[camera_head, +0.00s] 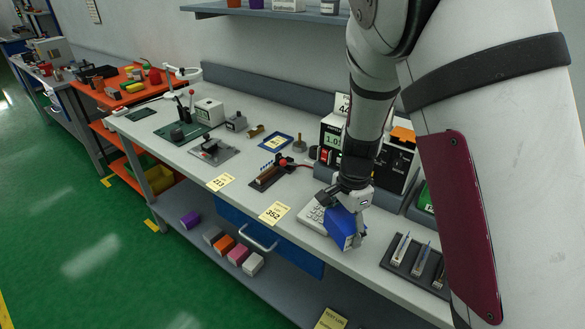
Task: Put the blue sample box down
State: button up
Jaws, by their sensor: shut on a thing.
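My gripper (348,208) is shut on the blue sample box (341,226). The box is tilted and hangs near the front edge of the grey workbench (190,160), over or beside a light keypad device (313,214). I cannot tell whether the box touches the bench or the device. My gripper and wrist hide part of its top.
A tray with pens (411,258) lies to the right of the box. A yellow card marked 352 (274,212) lies to the left. A power supply (332,138) stands behind. Below the bench are a blue drawer (262,238) and a shelf with several small boxes.

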jog(key=s+a+m+p, duration=0.4)
jog(key=s+a+m, duration=0.15)
jog(key=m, duration=0.65)
jog(key=w+d, duration=0.3)
jog(key=d, duration=0.1)
jog(key=w+d, duration=0.3)
jog(key=d, duration=0.1)
jog(key=w+d, duration=0.3)
jog(key=d, duration=0.1)
jog(key=shift+w+f, duration=0.1)
jog(key=shift+f, duration=0.3)
jog(key=shift+w+d, duration=0.3)
jog(key=shift+d, duration=0.25)
jog(key=f, duration=0.2)
jog(key=shift+s+a+f+p, duration=0.15)
jog(key=shift+a+f+p, duration=0.05)
jog(key=shift+f+p, duration=0.2)
jog(key=shift+f, duration=0.4)
jog(key=shift+f, duration=0.2)
jog(key=o, duration=1.2)
